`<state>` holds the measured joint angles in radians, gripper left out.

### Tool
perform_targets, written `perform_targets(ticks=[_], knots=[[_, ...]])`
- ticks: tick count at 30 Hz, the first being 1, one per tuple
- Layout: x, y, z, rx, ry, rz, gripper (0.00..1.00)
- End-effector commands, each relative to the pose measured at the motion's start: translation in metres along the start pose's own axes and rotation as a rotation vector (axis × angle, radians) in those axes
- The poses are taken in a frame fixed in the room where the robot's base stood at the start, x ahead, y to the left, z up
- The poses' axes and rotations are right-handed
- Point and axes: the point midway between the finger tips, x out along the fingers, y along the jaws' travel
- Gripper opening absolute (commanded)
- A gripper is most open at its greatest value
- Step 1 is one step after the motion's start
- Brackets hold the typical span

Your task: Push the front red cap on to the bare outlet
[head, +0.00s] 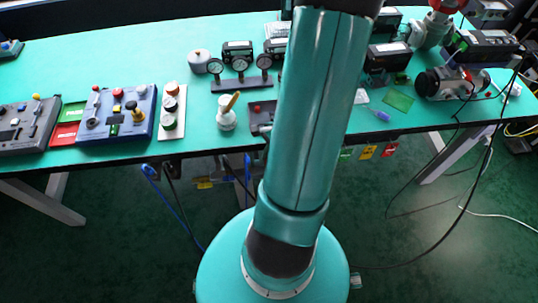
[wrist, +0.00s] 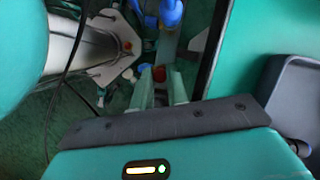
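In the wrist view, my gripper (wrist: 160,78) points away from the camera with its two pale fingers a little apart. A small red piece, which looks like the red cap (wrist: 160,75), fills the gap between the fingertips. Its far side is hidden, and I cannot see the bare outlet clearly. In the head view my arm covers the middle of the bench, and my gripper is out of sight. I cannot make out the positioner's outlets there.
Blue parts (wrist: 170,12) show beyond my fingers. Dark cables hang at the bench's right front.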

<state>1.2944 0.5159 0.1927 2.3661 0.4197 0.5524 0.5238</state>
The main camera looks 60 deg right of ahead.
Motion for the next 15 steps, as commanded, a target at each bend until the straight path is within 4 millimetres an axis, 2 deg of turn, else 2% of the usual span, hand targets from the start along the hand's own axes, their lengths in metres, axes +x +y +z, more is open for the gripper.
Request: perform_targets(ticks=[1, 3, 15], knots=[[-0.0001, 0.0, 0.0, 0.0, 0.0, 0.0, 0.25], [-0.0001, 0.0, 0.0, 0.0, 0.0, 0.0, 0.39], [-0.0062, -0.0004, -0.0003, -0.001, 0.002, -0.001, 0.39]])
